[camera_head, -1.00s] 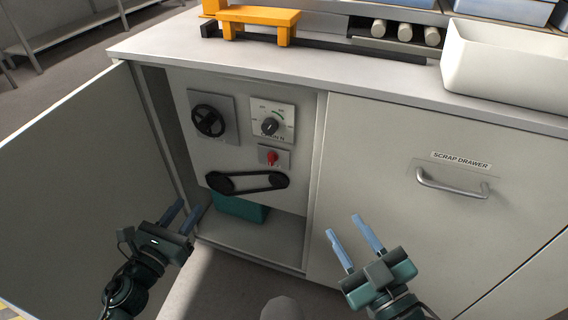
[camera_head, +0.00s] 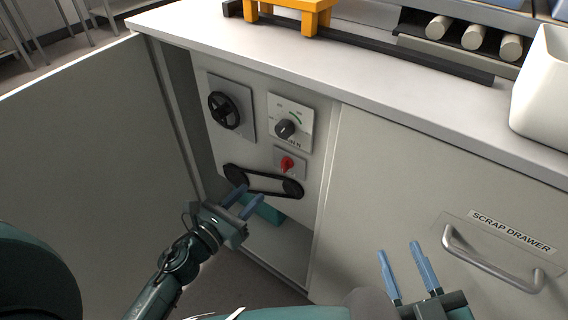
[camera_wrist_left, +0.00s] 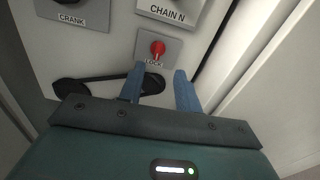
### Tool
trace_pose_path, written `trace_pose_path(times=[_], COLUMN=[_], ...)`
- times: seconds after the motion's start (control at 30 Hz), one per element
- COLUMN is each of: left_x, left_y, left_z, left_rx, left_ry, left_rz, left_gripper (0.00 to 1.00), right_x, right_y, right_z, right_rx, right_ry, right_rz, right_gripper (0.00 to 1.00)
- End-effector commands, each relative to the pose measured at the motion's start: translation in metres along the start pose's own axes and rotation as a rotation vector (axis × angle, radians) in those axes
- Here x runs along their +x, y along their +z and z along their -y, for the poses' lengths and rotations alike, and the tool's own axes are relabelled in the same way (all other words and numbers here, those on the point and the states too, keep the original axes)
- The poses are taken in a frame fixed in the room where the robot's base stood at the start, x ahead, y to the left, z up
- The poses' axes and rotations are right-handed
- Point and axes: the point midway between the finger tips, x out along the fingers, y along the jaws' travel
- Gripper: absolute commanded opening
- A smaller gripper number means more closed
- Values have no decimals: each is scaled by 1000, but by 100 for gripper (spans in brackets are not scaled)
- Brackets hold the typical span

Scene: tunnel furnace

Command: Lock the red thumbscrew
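The red thumbscrew (camera_head: 287,163) sits on a small grey plate inside the open cabinet, below the dial knob (camera_head: 285,129). In the left wrist view the red thumbscrew (camera_wrist_left: 157,48) is just beyond the fingertips, above a label partly hidden by a finger. My left gripper (camera_head: 246,195) is open and empty, below the thumbscrew and in front of the black chain (camera_head: 262,183). It also shows in the left wrist view (camera_wrist_left: 160,72), with its blue fingers apart. My right gripper (camera_head: 402,248) is open and empty in front of the scrap drawer panel.
A black crank wheel (camera_head: 224,110) is at the panel's upper left. The open cabinet door (camera_head: 90,150) stands to the left. The scrap drawer handle (camera_head: 490,262) is at right. A teal box (camera_head: 265,211) lies low inside the cabinet.

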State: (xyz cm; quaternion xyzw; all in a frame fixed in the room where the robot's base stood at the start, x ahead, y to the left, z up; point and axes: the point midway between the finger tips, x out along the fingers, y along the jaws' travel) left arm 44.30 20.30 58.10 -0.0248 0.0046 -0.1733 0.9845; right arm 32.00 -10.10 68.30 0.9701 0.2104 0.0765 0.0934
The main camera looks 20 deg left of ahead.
Motion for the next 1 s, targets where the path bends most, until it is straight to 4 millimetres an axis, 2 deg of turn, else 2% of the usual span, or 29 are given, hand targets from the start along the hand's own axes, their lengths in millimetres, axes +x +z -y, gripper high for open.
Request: trace_pose_path(times=[0.3,0.5,0.7,1.0], left_x=[65,100,118,121], left_y=[2,1,1,0], left_z=[-1,0,0,0], left_rx=[3,1,0,0], left_ry=[0,1,0,0], left_rz=[4,2,1,0], left_gripper=[34,34,34,34], right_x=[0,0,0,0], right_y=[0,1,0,0], right_z=[-2,-1,-1,0], right_rx=[4,3,2,2], right_ry=[4,4,3,2], right_rz=[18,14,3,1], right_gripper=[36,36,36,36])
